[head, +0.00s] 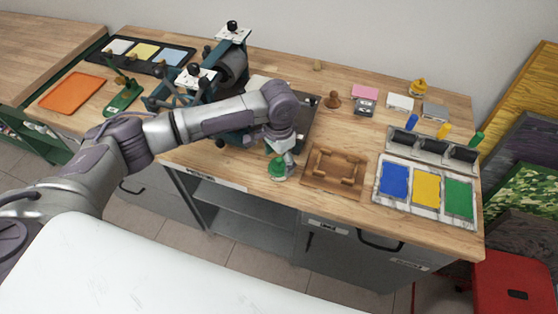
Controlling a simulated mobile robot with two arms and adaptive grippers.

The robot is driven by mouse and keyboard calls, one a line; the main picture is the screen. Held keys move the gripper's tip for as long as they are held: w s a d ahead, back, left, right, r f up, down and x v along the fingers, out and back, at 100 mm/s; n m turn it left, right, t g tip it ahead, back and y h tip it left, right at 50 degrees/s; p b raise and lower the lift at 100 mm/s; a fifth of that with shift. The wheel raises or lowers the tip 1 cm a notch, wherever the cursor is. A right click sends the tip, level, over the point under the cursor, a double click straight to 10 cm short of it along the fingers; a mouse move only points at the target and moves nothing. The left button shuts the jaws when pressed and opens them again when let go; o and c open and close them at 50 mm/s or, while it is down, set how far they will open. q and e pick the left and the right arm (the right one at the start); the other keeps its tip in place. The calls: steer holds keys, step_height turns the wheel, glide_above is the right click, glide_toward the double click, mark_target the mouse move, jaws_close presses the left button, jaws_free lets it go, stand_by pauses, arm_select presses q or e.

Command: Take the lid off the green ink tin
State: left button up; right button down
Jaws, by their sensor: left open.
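The green ink tin (278,170) stands near the front edge of the wooden bench, left of the wooden frame. Its green top shows, with a paler part below it. My left gripper (284,155) comes down from above, close over the tin, with its jaws open. The gripper partly hides the tin's top, and I cannot tell whether the fingers touch it. The lid cannot be told apart from the tin at this size. My right gripper is out of view.
A wooden frame (335,168) lies just right of the tin. An ink tray (380,213) with blue, yellow and green fields is farther right, rollers behind it. A press (233,62) stands behind my arm. A stamp (333,99) and small blocks sit at the back.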

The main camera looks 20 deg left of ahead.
arm_select(q)
steer(key=c, duration=1)
steer(key=shift+r, duration=0.1)
steer(key=shift+c, duration=0.2)
